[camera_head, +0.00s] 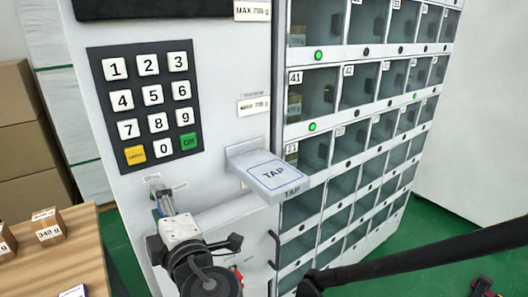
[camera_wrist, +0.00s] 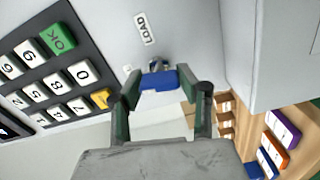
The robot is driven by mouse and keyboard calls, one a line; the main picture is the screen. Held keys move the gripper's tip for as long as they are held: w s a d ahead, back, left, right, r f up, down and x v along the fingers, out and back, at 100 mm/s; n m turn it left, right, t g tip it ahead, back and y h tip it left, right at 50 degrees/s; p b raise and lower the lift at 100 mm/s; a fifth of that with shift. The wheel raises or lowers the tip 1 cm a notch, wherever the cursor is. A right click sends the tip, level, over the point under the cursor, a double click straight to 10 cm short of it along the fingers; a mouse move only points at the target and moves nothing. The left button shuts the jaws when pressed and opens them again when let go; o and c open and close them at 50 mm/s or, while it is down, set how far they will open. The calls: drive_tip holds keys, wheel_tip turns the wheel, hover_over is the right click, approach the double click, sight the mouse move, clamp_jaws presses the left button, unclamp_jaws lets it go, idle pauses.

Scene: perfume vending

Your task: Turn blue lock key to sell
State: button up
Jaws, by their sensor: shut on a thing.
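The blue lock key (camera_wrist: 158,80) sits in a round metal lock (camera_wrist: 157,64) on the white machine front, in the wrist view. My gripper (camera_wrist: 160,83) is shut on the key, with one finger at each side of its blue head. A label reading LOAD (camera_wrist: 145,28) is beside the lock. In the head view my gripper (camera_head: 162,203) reaches the machine front below the keypad. There the gripper and arm hide most of the lock and key.
A keypad (camera_head: 145,103) is above the lock. A TAP card reader (camera_head: 271,174) juts out to the right, beside numbered glass compartments (camera_head: 358,88), some with green lights. A wooden table (camera_head: 74,251) with small boxes (camera_head: 48,226) stands at the left.

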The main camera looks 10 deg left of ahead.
drive_tip(key=shift+n, duration=1)
drive_tip(key=shift+f, duration=0.1)
drive_tip(key=o, duration=1.2)
drive_tip(key=shift+c, duration=0.2)
drive_tip(key=shift+s, duration=0.1)
drive_tip(key=v, duration=1.2)
drive_tip(key=shift+a, duration=0.1)
